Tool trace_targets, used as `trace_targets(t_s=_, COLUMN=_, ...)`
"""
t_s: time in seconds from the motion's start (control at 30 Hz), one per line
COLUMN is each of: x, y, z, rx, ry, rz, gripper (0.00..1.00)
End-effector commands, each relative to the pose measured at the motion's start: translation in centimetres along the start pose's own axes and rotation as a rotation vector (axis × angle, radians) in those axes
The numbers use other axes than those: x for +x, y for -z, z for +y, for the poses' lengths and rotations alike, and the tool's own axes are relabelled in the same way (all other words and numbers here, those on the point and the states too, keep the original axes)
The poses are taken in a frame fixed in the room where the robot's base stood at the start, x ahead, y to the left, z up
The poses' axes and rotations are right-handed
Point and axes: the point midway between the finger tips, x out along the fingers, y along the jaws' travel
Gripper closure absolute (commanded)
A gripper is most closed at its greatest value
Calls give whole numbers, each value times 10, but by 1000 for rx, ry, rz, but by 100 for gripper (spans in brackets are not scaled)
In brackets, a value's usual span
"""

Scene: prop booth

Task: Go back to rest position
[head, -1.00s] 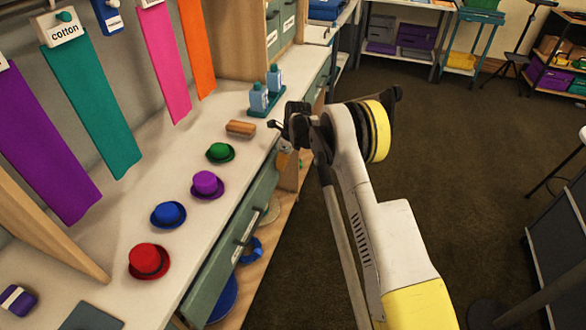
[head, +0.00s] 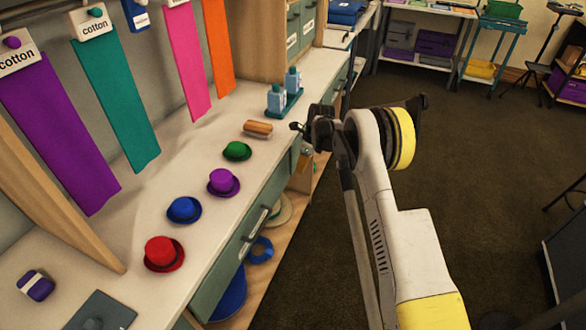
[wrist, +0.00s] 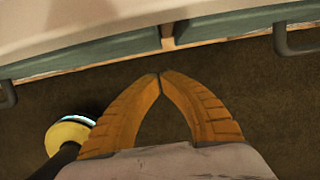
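My arm reaches out beside the counter (head: 95,252) in the head view, over the open floor. My gripper (wrist: 159,76) shows in the wrist view as two orange fingers whose tips meet, with nothing between them. It points at the dark floor, with the counter's front edge beyond the tips. In the head view the gripper is mostly hidden behind the dark wrist joint; only a little orange shows by the counter front.
Red (head: 163,252), blue (head: 184,209), purple (head: 223,181) and green (head: 237,151) hats line the counter. Drawer handles (head: 257,222) jut from the front. Open floor (head: 480,170) lies right.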

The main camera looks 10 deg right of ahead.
Motion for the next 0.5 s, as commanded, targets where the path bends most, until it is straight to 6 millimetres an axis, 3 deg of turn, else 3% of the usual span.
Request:
trace_targets(t_s=0.2, x=-57, y=3, z=-1, rx=0, ry=0, rz=0, gripper=100)
trace_targets(t_s=0.5, x=-98, y=4, z=-1, rx=-1, ry=0, rz=-1, gripper=100)
